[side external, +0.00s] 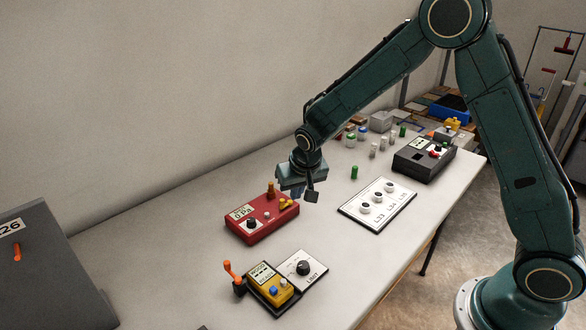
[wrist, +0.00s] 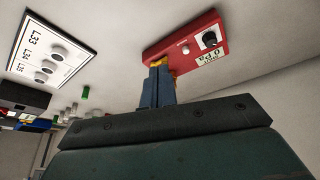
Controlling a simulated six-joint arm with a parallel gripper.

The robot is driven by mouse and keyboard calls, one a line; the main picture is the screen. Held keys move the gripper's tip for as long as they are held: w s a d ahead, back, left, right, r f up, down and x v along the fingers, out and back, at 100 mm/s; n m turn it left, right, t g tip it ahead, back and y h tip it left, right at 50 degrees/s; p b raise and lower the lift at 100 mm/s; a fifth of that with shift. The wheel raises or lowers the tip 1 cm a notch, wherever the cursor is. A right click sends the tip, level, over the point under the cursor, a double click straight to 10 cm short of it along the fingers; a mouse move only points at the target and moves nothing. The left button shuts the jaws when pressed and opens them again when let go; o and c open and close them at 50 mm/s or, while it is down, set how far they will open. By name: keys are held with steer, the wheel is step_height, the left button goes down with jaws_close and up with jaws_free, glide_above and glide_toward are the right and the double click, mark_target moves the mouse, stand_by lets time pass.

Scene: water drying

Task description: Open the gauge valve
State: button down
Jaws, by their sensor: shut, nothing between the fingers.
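The red gauge box (side external: 262,228) lies on the table, with a 0 Pa display, a black knob (side external: 252,223), a white button and a yellow valve handle (side external: 288,203) at its right end. A brown upright piece (side external: 270,188) stands at its back edge. My gripper (side external: 297,193) is shut and empty, just above and behind the yellow handle's end of the box. In the wrist view, the blue fingers (wrist: 158,72) are together and overlap the yellow handle (wrist: 157,63) at the red box's (wrist: 185,47) near end. The fingers partly hide the handle; I cannot tell whether they touch it.
A white panel (side external: 350,209) with several round knobs lies to the right. A black box (side external: 410,165) and small bottles are farther back. A grey cabinet (side external: 50,275) is at left.

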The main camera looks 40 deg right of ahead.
steer(key=x, duration=0.9)
steer(key=shift+w+d+f, duration=0.1)
steer(key=shift+f, duration=0.2)
steer(key=shift+w+d+f, duration=0.1)
steer(key=shift+w+d, duration=0.05)
steer(key=shift+w, duration=0.3)
steer(key=shift+w+d, duration=0.2)
steer(key=shift+w, duration=0.2)
steer(key=shift+w+d, duration=0.2)
steer(key=shift+w, duration=0.35)
steer(key=shift+w+d, duration=0.25)
steer(key=shift+w, duration=0.25)
